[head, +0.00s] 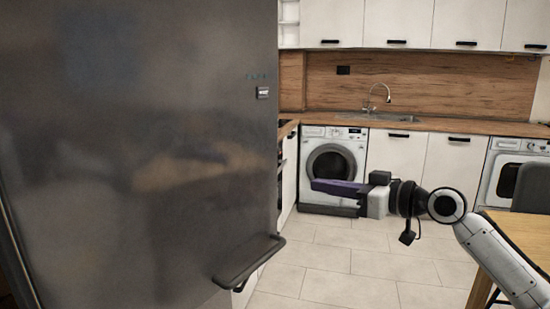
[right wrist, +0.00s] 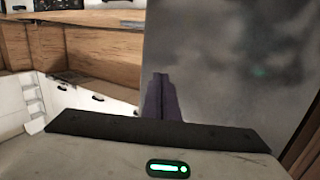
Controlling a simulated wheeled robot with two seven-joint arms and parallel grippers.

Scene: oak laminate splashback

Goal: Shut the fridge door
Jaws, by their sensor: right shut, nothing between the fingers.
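The grey metal fridge door (head: 150,130) fills the left half of the head view. A dark bar handle (head: 250,262) juts out near its lower right edge. How far the door stands open cannot be told. My right gripper (head: 314,185) is shut and empty, its purple fingers pointing left, to the right of the door's edge in the picture. In the right wrist view, the shut fingers (right wrist: 160,76) overlap the left edge of the grey door (right wrist: 235,70); no contact can be made out. My left gripper is out of view.
A washing machine (head: 332,170) and white cabinets (head: 395,155) stand under the wooden worktop at the back. A wooden table (head: 518,232) and dark chair (head: 532,187) are at the right. The tiled floor (head: 370,262) between is clear.

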